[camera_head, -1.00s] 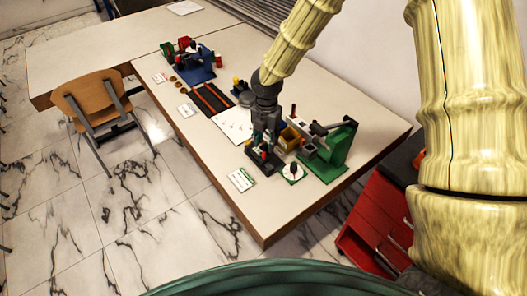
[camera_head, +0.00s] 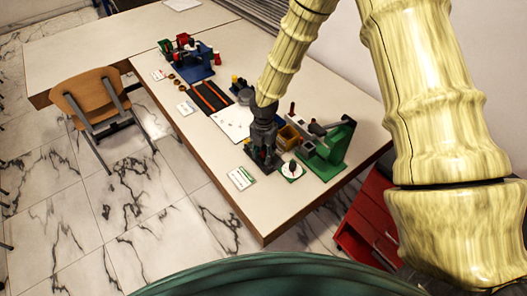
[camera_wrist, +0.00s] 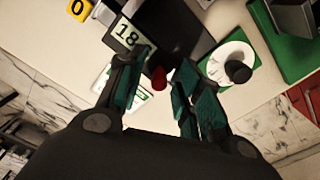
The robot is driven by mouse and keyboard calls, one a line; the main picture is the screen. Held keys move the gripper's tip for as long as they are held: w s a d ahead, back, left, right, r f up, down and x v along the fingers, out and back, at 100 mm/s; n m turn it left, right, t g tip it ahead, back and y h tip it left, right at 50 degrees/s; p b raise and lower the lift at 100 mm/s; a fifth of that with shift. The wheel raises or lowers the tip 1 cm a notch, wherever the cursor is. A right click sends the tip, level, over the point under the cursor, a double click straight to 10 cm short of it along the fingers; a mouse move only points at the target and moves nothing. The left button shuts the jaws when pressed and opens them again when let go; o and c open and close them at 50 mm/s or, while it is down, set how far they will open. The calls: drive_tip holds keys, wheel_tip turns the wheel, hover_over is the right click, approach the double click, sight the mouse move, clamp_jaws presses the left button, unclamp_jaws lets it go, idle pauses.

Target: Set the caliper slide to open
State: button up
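A dark device with a red knob (camera_wrist: 158,78) and a white plate marked 18 (camera_wrist: 127,34) lies under my gripper; I take it to be the caliper slide. My gripper (camera_wrist: 162,70) is open in the wrist view, with teal-padded fingers on either side of the red knob. A gap shows beside the knob, and I cannot tell if either finger touches it. In the head view my gripper (camera_head: 262,156) is low over the device and hides most of it. The slide's position cannot be read.
A white dial with a black knob (camera_head: 292,169) stands close to the right of my gripper, with a green fixture (camera_head: 332,150) beyond. A label card (camera_head: 241,178) lies in front. A blue fixture (camera_head: 192,62) stands far left.

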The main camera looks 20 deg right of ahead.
drive_tip(key=shift+w+f, duration=0.1)
drive_tip(key=shift+f, duration=0.05)
clamp_jaws()
drive_tip(key=shift+s+d, duration=0.25)
drive_tip(key=shift+s, duration=0.45)
drive_tip(key=shift+s+d, duration=0.25)
drive_tip(key=shift+s, duration=0.4)
unclamp_jaws()
drive_tip(key=shift+s+d, duration=0.1)
drive_tip(key=shift+s, duration=0.05)
